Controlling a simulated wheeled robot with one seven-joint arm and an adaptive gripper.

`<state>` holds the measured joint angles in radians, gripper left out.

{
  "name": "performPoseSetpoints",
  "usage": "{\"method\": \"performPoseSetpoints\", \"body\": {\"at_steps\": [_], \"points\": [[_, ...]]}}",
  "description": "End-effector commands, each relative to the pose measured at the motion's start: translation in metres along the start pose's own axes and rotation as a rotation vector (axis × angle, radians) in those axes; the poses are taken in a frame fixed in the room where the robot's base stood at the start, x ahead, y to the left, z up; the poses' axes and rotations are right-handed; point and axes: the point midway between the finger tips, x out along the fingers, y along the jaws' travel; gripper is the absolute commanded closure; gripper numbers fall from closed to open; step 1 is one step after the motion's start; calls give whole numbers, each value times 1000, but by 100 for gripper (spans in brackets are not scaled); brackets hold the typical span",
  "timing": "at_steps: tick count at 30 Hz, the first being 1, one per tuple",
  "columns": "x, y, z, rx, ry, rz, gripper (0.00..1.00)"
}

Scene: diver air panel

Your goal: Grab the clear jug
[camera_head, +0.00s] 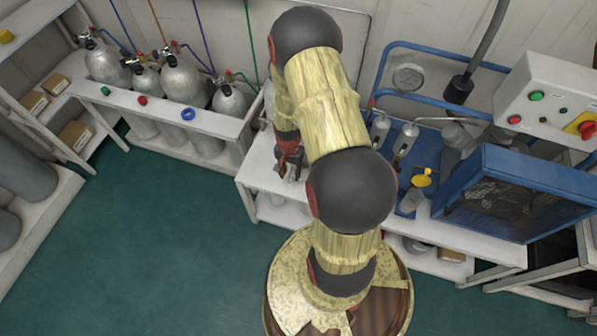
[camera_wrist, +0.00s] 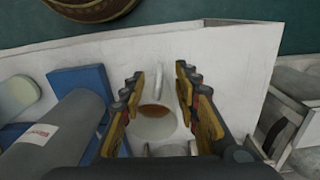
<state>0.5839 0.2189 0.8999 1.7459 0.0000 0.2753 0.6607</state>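My gripper (camera_head: 290,165) hangs over the left end of the white bench in the head view, partly behind my own arm. In the wrist view my gripper (camera_wrist: 158,75) is open, with one finger on each side of a pale round vessel (camera_wrist: 153,128). The vessel has an upright handle and something brown inside. It stands on the bench; I cannot tell whether it is the clear jug. A clear container (camera_head: 411,201) with a yellow piece above it stands farther right on the bench, apart from my gripper.
A grey labelled cylinder (camera_wrist: 62,135) and a blue block (camera_wrist: 82,82) stand left of the vessel in the wrist view. A blue-framed box (camera_head: 520,193) and a control panel (camera_head: 555,100) are at the right. Gas cylinders (camera_head: 184,82) stand at the left. Green floor (camera_head: 150,240) is open.

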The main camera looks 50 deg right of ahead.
Motion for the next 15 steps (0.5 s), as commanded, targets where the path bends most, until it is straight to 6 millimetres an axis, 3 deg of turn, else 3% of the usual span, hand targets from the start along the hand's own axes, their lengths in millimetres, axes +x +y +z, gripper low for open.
{"method": "performPoseSetpoints", "body": {"at_steps": [1, 6, 15], "points": [[12, 1, 3, -1, -3, 2, 69], [35, 1, 4, 0, -1, 1, 69], [38, 1, 4, -1, -1, 1, 69]]}}
